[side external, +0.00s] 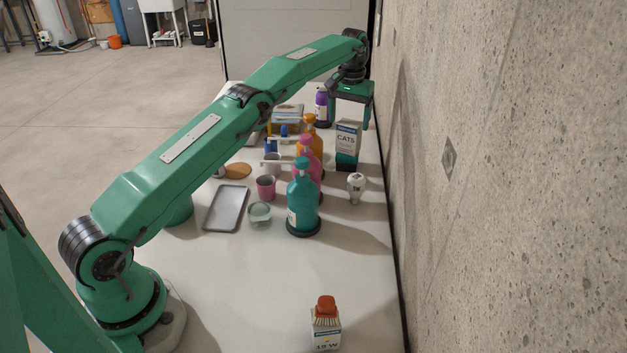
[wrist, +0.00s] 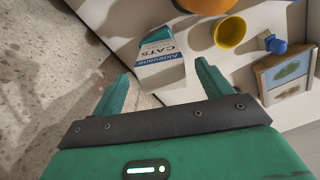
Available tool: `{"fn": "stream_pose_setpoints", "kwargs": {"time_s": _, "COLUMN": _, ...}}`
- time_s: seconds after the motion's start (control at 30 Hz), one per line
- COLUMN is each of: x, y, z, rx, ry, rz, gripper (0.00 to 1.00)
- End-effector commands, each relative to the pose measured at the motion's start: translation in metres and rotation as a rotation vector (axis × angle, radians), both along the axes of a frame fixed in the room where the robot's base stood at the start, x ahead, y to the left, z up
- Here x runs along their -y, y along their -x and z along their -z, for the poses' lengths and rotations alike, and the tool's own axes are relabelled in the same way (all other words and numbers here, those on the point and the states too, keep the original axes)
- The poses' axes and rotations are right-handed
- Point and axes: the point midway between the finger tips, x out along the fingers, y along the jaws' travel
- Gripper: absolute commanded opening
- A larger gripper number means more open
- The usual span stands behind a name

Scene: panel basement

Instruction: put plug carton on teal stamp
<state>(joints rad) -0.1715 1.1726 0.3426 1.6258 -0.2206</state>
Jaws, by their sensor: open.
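The carton lettered CAT5 (side external: 347,140), white with a dark teal base, stands on the table near the wall; I take it as the plug carton. My gripper (side external: 350,123) is open above it, fingers pointing down. In the wrist view the carton (wrist: 160,58) lies ahead between the open fingers (wrist: 162,82), with nothing held. A wood-edged board (wrist: 262,78) with small pictures is at the right of the wrist view. One picture (wrist: 288,70) on it looks greenish; I cannot tell whether it is the teal stamp. My arm partly covers the far table in the side view.
Teal (side external: 303,205), pink (side external: 306,160) and orange pump bottles stand left of the carton. A white bulb (side external: 356,187) stands in front of it and a purple bottle (side external: 321,105) behind. The wall (side external: 500,150) is close on the right. The near table is mostly clear.

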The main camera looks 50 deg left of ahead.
Motion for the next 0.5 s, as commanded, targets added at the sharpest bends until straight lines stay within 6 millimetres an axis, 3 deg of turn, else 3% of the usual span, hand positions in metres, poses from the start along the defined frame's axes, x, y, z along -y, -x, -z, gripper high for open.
{"fn": "stream_pose_setpoints", "kwargs": {"time_s": 0.5, "x": 0.0001, "y": 0.0005, "z": -0.0052, "rx": -0.001, "ry": 0.0, "rz": 0.0, "gripper": 0.78}}
